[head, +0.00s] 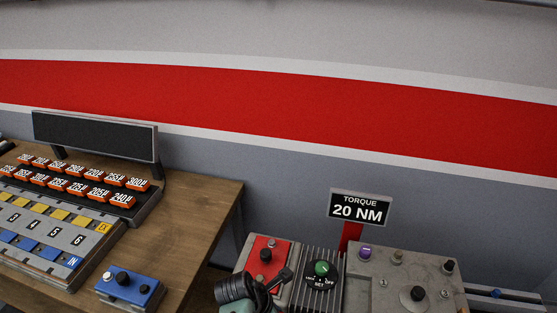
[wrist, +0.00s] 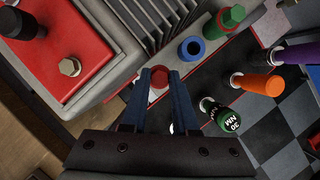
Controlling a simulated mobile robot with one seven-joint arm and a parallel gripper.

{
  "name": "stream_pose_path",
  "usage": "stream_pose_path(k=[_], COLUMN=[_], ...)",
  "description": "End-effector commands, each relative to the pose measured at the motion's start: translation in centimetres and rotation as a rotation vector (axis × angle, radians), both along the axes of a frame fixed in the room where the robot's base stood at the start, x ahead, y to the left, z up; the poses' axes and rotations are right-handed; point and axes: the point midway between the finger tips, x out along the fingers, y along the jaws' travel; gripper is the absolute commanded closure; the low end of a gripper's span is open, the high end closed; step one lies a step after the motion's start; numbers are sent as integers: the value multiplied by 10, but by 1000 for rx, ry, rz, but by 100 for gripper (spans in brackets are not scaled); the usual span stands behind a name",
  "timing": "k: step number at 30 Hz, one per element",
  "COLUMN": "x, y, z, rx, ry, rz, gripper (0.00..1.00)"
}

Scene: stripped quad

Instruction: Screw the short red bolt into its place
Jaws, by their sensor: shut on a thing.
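The short red bolt (wrist: 159,80) shows its hex head between my fingertips in the wrist view. My gripper (wrist: 160,76) has its two blue fingers closed on either side of that head. The bolt's shank and whether it sits in a hole are hidden. A red panel (wrist: 75,35) beside the gripper carries a brass hex bolt (wrist: 70,67) and a black knob. In the head view my gripper (head: 283,279) is low in front of the red panel (head: 256,247); the red bolt cannot be made out there.
Orange (wrist: 268,85) and black 30 NM (wrist: 221,115) tools stand nearby. A green knob (head: 321,269) and a "20 NM" sign (head: 359,208) are on the machine. A wooden desk (head: 195,220) stands left.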

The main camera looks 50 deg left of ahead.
Motion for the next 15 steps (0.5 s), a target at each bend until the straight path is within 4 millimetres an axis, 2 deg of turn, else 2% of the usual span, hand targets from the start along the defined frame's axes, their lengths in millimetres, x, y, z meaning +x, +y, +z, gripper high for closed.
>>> stream_pose_path(k=[12,13,15], x=[0,0,0], y=[0,0,0], z=[-11,-11,-10], rx=[1,1,1], ry=[-1,-1,-1], rz=[0,0,0], gripper=[100,70,58])
